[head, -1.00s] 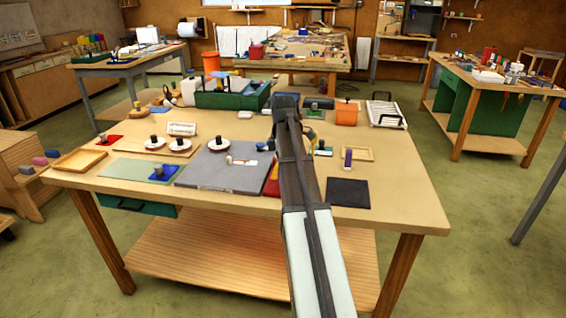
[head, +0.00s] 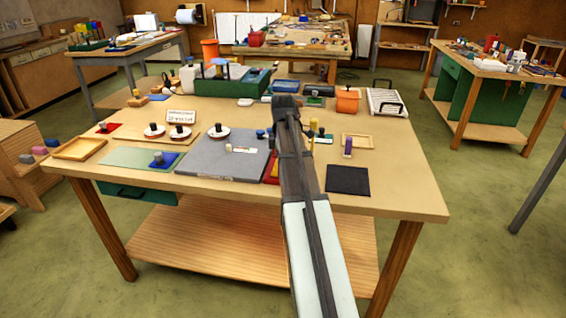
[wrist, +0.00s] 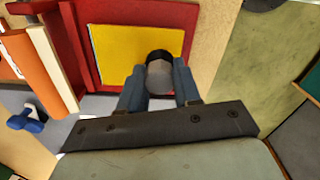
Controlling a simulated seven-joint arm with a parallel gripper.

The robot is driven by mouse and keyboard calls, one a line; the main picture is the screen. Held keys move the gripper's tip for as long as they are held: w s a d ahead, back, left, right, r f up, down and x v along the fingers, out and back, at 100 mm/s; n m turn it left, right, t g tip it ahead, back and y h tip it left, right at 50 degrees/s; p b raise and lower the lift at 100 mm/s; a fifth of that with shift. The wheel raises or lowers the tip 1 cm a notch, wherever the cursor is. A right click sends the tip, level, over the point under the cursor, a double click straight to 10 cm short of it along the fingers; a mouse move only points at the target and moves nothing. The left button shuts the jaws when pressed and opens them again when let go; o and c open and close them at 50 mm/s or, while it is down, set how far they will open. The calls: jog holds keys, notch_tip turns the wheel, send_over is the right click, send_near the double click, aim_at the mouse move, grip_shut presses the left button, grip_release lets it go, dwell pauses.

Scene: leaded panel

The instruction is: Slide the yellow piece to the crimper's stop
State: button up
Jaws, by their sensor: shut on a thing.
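The yellow piece (wrist: 120,52) is a flat square plate in the wrist view. It lies inside a red frame-like body (wrist: 85,45), probably the crimper, with red edges along its far and left sides. My gripper (wrist: 160,82) is shut on a grey knob with a dark top (wrist: 160,72), which stands over the plate's near right corner. The fingers and knob hide that corner, and I cannot tell how the knob joins the plate. In the head view my arm hides the gripper and the plate; part of the red body (head: 271,170) shows left of the arm.
A grey board (head: 222,155) lies left of the red body, and a black mat (head: 347,180) lies to its right. A small wooden tray (head: 357,141) and an orange container (head: 347,101) stand to the right. An orange and white block (wrist: 40,60) is close at left in the wrist view.

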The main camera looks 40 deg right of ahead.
jog(key=shift+f, duration=0.3)
dwell(0.5)
jog(key=shift+w+d, duration=0.6)
jog(key=shift+w, duration=0.05)
dwell(1.0)
jog(key=o, duration=1)
jog(key=shift+o, duration=0.2)
notch_tip(320, 180, up, 14)
